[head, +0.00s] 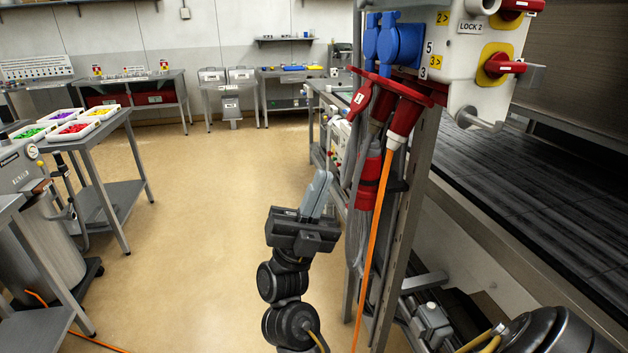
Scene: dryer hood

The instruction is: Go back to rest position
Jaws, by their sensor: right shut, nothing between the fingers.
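My right gripper (318,188) stands upright in the lower middle of the head view, with its grey fingers together and nothing between them. It is in open air over the tan floor, just left of the metal rack post with hanging cables. I cannot tell the exact gap to them. A dark rounded link of my own arm shows at the lower right. My left gripper is not in view.
A white control box (459,70) with red handles and blue sockets (400,42) is on the rack at upper right. Red plugs (405,117) and an orange cable (371,250) hang below. The middle floor (200,210) is clear.

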